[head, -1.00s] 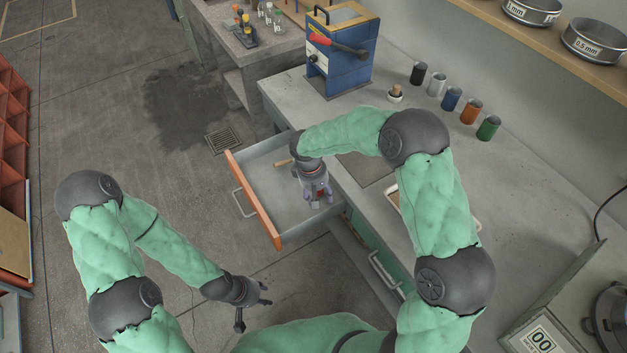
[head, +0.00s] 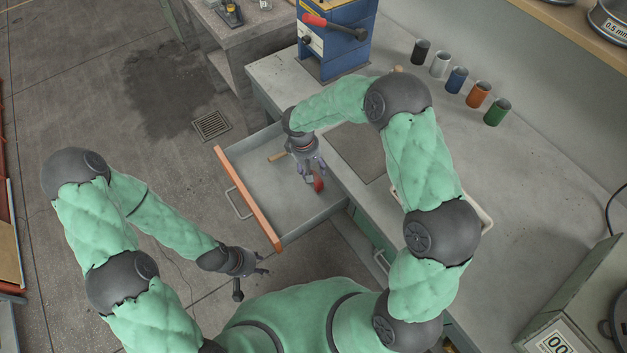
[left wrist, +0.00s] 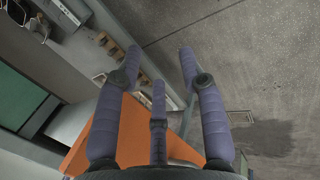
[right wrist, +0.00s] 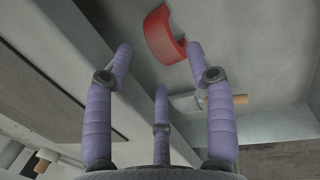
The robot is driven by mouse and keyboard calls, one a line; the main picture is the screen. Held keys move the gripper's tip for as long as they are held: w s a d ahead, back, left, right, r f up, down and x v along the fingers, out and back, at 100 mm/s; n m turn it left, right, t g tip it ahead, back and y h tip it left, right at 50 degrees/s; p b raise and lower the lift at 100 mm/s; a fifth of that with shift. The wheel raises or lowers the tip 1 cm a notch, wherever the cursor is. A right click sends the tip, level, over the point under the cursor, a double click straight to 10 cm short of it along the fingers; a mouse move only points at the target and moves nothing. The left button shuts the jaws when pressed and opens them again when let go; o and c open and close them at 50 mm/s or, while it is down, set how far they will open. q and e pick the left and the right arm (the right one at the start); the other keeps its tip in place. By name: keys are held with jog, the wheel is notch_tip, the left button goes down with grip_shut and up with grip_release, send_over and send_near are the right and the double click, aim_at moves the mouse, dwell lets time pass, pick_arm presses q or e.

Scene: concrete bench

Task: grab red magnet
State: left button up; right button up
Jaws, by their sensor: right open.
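The red magnet (head: 318,183) lies in the open drawer (head: 262,216), near the side by the bench. In the right wrist view the red magnet (right wrist: 163,35) is a curved red piece just beyond my fingertips. My right gripper (head: 314,172) is inside the drawer space, open and right beside the magnet, with nothing between its fingers. In the right wrist view the right gripper (right wrist: 158,65) shows its fingers spread. My left gripper (head: 262,265) is outside the drawer, below its orange front. In the left wrist view the left gripper (left wrist: 160,65) has its fingers spread and empty.
A wooden-handled tool (head: 279,155) lies at the drawer's far end; its handle shows in the right wrist view (right wrist: 238,99). The drawer's orange front (head: 247,198) and walls bound the space. Several coloured cylinders (head: 457,79) and a blue machine (head: 335,42) stand on the bench (head: 480,135).

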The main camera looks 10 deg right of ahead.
aim_at(315, 174)
jog(key=f, duration=0.2)
jog(key=f+b, duration=0.1)
jog(key=f, duration=0.1)
jog(key=d+f+b, duration=0.1)
jog(key=f, duration=0.1)
jog(key=shift+w+d+f, duration=0.1)
jog(key=shift+w+f, duration=0.1)
jog(key=c, duration=1)
jog(key=shift+r, duration=0.1)
grip_shut()
jog(key=shift+r, duration=0.1)
